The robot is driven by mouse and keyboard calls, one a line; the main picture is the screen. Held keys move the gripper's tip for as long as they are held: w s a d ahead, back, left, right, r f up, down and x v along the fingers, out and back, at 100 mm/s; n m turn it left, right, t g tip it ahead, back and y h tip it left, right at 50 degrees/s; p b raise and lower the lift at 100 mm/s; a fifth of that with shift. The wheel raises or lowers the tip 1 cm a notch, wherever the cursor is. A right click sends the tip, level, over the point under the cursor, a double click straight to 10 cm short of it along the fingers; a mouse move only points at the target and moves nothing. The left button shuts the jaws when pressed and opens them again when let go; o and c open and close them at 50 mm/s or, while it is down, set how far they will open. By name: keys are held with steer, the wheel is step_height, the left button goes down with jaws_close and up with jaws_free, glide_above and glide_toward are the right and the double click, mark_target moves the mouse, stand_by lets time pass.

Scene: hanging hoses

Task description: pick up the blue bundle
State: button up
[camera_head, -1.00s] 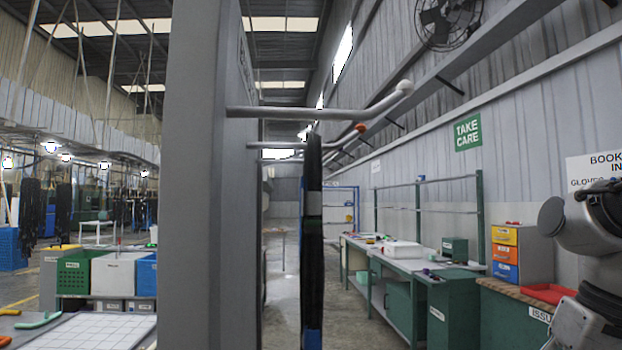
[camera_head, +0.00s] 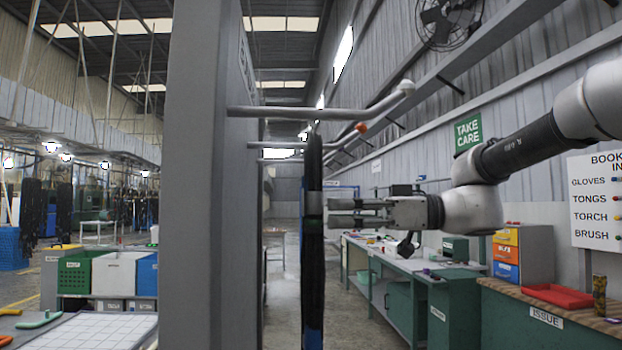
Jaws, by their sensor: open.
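A long, narrow dark bundle of hose (camera_head: 313,180) hangs upright beside the grey post, near the orange-tipped peg, seen nearly edge-on. A blue strip (camera_head: 315,335) shows along its lower part, and a pale band crosses it at mid-height. I cannot tell which peg bears it. My gripper (camera_head: 335,212) is open and empty, with its fingers pointing left at the bundle's mid-height. The fingertips are just right of the bundle in the picture. Whether they touch it, or how the depths compare, I cannot tell.
A grey post (camera_head: 205,200) stands left of the bundle. A white-tipped peg (camera_head: 320,110) and an orange-tipped peg (camera_head: 300,145) stick out above my gripper. A green workbench (camera_head: 400,285) stands along the right wall. Open floor (camera_head: 283,300) shows behind the bundle.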

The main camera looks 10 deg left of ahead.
mark_target(314, 209)
steer(key=a, duration=0.5)
steer(key=shift+s+r, duration=0.15)
steer(key=shift+r, duration=0.05)
jaws_close()
